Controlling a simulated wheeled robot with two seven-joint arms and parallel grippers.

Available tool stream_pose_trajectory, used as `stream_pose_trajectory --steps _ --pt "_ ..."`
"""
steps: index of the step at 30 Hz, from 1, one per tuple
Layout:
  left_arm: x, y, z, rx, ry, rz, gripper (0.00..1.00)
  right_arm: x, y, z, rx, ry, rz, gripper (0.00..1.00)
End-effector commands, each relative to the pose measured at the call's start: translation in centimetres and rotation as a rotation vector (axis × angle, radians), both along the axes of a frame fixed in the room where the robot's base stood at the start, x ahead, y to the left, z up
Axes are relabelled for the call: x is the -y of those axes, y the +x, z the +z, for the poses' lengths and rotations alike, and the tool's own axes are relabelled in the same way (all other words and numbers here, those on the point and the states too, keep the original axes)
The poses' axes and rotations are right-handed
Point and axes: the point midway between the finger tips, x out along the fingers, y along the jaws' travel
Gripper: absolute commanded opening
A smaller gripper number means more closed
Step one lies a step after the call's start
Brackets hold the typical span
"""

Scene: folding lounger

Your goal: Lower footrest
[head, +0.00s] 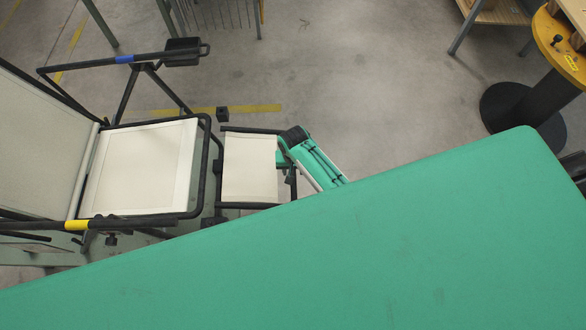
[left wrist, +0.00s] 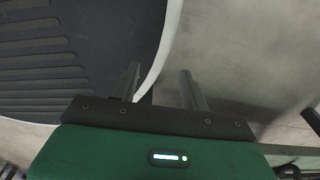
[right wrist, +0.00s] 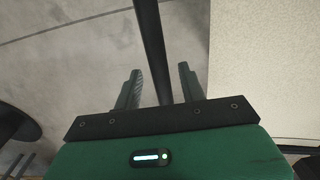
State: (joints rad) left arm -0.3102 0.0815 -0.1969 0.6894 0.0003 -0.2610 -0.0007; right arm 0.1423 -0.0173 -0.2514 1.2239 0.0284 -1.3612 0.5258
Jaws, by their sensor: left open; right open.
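The lounger's footrest (head: 249,168) is a cream panel in a dark tubular frame, to the right of the seat (head: 140,166) in the head view. Its tilt is hard to tell from above. My right gripper (head: 286,158) is at the footrest's right end. In the right wrist view my right gripper (right wrist: 158,88) is open, with a dark frame bar (right wrist: 151,40) running between its fingers. The cream footrest panel (right wrist: 265,60) is right of the fingers. My left gripper (left wrist: 161,88) is open and empty in the left wrist view and hidden in the head view.
The lounger's backrest (head: 38,140) is at the far left, with an armrest marked blue (head: 124,59) and one marked yellow (head: 77,225). A yellow round table on a black stand (head: 520,105) is at the upper right. Open floor (head: 350,80) lies between.

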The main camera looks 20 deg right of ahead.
Motion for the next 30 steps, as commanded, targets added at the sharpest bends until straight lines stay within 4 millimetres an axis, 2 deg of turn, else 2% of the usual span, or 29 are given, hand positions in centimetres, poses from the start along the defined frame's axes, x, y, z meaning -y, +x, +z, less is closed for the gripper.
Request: stream_pose_trajectory --steps 6,12,23,27,30 --pt "-0.1 -0.4 0.0 -0.006 0.001 0.001 0.46 0.0 0.0 0.0 0.0 0.001 0.0 0.39" --pt "-0.1 -0.6 -0.1 -0.01 0.002 0.001 0.46 0.0 0.0 0.0 0.0 0.0 0.0 0.0" --pt "-0.2 -0.5 -0.5 -0.011 0.003 0.001 0.46 -0.1 0.0 -0.7 0.007 0.024 -0.001 0.0" --pt "-0.1 0.2 -1.1 -0.009 0.004 0.001 0.46 -0.3 0.1 -2.3 0.021 0.076 -0.002 0.0" --pt "-0.2 2.1 -1.1 0.012 0.004 0.003 0.46 -0.6 0.2 -4.0 0.038 0.136 -0.003 0.0"
